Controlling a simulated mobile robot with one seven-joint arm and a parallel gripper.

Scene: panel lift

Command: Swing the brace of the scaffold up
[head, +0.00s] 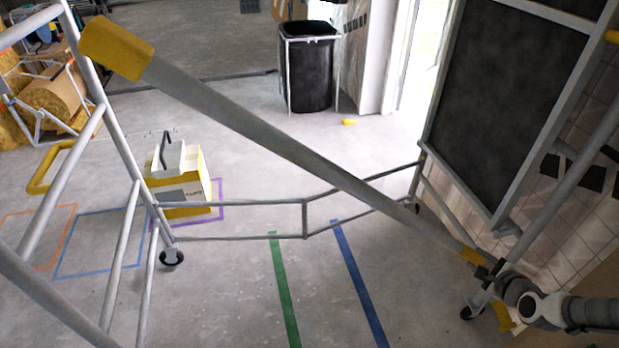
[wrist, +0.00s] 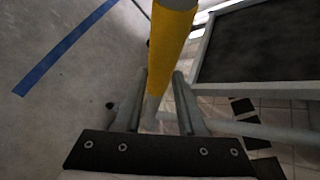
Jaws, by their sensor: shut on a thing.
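The brace (head: 290,150) is a grey tube that slants across the head view, from a yellow end at the upper left down to a yellow part at the lower right. My gripper (head: 484,271) is at this lower right end and is shut on the brace. In the wrist view the yellow part of the brace (wrist: 172,40) runs between the two fingers of my gripper (wrist: 161,95). The scaffold (head: 127,165) has grey tube frames at left and right, joined by low rails. My gripper hides part of the brace's lower end.
A dark panel (head: 500,95) in a grey frame stands at the right, close above my arm. A yellow and white box (head: 182,188) sits behind the left frame. A black bin (head: 310,72) stands at the back. The floor with green and blue stripes is clear.

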